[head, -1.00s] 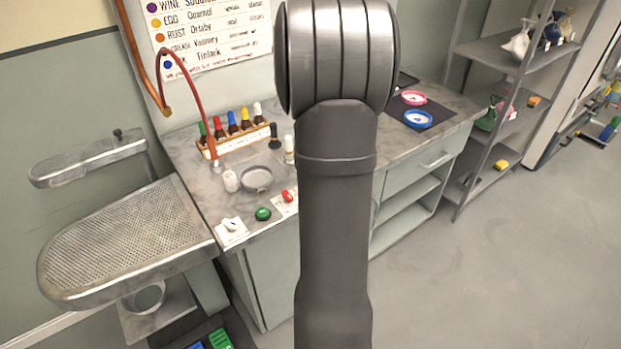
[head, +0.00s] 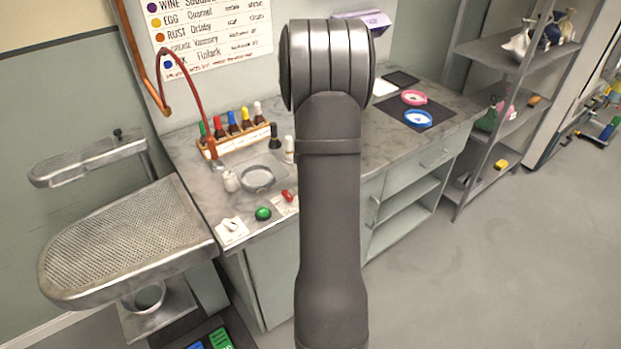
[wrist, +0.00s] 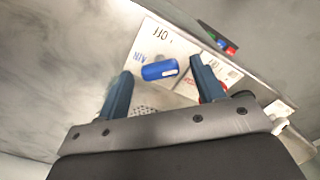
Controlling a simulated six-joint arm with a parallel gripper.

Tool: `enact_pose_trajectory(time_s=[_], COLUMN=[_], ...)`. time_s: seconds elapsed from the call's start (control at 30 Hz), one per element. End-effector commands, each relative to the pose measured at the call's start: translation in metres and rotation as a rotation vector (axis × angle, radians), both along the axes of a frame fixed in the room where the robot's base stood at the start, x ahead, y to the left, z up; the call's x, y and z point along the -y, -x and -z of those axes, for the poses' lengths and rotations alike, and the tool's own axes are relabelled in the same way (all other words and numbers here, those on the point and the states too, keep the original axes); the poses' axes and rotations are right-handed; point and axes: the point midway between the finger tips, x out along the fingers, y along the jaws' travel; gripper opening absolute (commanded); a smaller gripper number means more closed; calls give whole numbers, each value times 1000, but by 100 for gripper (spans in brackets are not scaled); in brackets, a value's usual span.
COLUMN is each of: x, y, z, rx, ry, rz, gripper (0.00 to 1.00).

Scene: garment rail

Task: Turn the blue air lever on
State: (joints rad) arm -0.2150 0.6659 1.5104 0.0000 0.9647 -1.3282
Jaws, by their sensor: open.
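The blue air lever (wrist: 160,70) shows in the wrist view, on a white plate (wrist: 150,45). The plate carries blue lettering and the word OFF, seen upside down. My gripper (wrist: 161,65) is open, with one finger to the left of the lever and one to the right. Gaps show between the lever and both fingers, so it is not held. I cannot tell how far above the plate the fingertips are. In the head view my arm blocks the middle of the counter, and neither the blue lever nor my gripper shows there.
A second white plate (wrist: 222,72) with a red mark is partly behind the right finger. A bottle rack (head: 238,140) stands behind.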

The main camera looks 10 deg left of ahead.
Motion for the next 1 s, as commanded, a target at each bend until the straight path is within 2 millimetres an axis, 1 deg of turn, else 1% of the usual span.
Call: enact_pose_trajectory(time_s=[0.17, 0.2, 0.37, 0.4, 0.43, 0.77, 1.0], x=[0, 0, 0, 0, 0, 0, 0], y=[0, 0, 0, 0, 0, 0, 0], z=[0, 0, 0, 0, 0, 0, 0], rx=[0, 0, 0, 0, 0, 0, 0], ry=[0, 0, 0, 0, 0, 0, 0], rz=[0, 0, 0, 0, 0, 46, 192], gripper=[62, 60, 28, 21, 17, 17, 17])
